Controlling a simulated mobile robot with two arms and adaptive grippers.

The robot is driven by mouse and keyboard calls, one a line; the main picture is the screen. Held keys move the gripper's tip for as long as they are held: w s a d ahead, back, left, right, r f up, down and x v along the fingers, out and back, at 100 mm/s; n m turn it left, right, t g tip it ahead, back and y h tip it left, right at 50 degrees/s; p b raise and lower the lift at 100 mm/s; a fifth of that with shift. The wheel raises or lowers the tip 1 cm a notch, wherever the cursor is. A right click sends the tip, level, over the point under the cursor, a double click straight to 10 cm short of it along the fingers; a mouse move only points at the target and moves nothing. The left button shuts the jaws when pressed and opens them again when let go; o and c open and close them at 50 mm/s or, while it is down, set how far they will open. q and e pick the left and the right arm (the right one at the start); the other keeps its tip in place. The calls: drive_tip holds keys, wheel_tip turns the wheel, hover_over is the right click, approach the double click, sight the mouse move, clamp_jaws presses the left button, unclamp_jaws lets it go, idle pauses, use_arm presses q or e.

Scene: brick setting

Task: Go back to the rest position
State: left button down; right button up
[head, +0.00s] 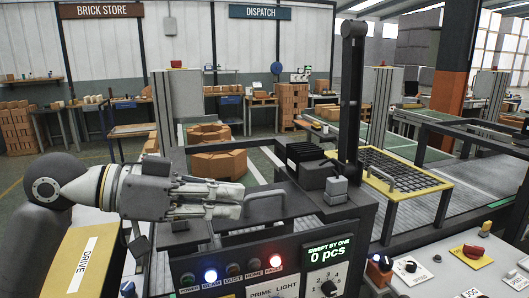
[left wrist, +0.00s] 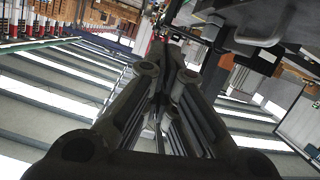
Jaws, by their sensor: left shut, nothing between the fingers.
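My left gripper (head: 238,196) reaches in from the left in the head view, level and pointing right, above the dark top of a machine console (head: 270,232). Its fingers are shut with nothing between them. In the left wrist view the closed fingers (left wrist: 166,60) point away from the camera, with floor and stacked goods blurred beyond. A metal handle (head: 235,193) lies right by the fingertips; I cannot tell whether they touch it. My right gripper is not in either view.
A green display (head: 328,252) and lit lamps (head: 211,275) are on the console front. A dark upright post (head: 350,95) stands to the right, beside a yellow-framed grid tray (head: 395,172). A control panel with knobs (head: 473,252) is at lower right. Orange brick stacks (head: 218,163) stand behind.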

use_arm(q)
wheel_tip(320, 180, down, 28)
drive_tip(key=a+n+t+y, duration=0.2)
drive_tip(key=a+n+y, duration=0.1)
drive_tip(key=n+y, duration=0.25)
drive_tip(key=s+a+f+n+g+y, duration=0.2)
drive_tip(key=s+a+f+n+y, duration=0.15)
drive_tip(key=s+a+f, duration=0.45)
drive_tip(key=s+a+f+n+g+y, duration=0.15)
drive_tip(key=s+a+f+y, duration=0.3)
drive_tip(key=s+f, duration=0.75)
wheel_tip(320, 180, down, 26)
drive_tip(key=s+f, duration=0.1)
drive_tip(key=s, duration=0.1)
drive_tip(key=s+a+f+g, duration=0.2)
drive_tip(key=s+f, duration=1.2)
drive_tip(key=s, duration=0.2)
drive_tip(key=shift+s+a+f+y, duration=0.15)
drive_tip(key=shift+s+f+y, duration=0.1)
drive_tip(key=shift+y, duration=0.1)
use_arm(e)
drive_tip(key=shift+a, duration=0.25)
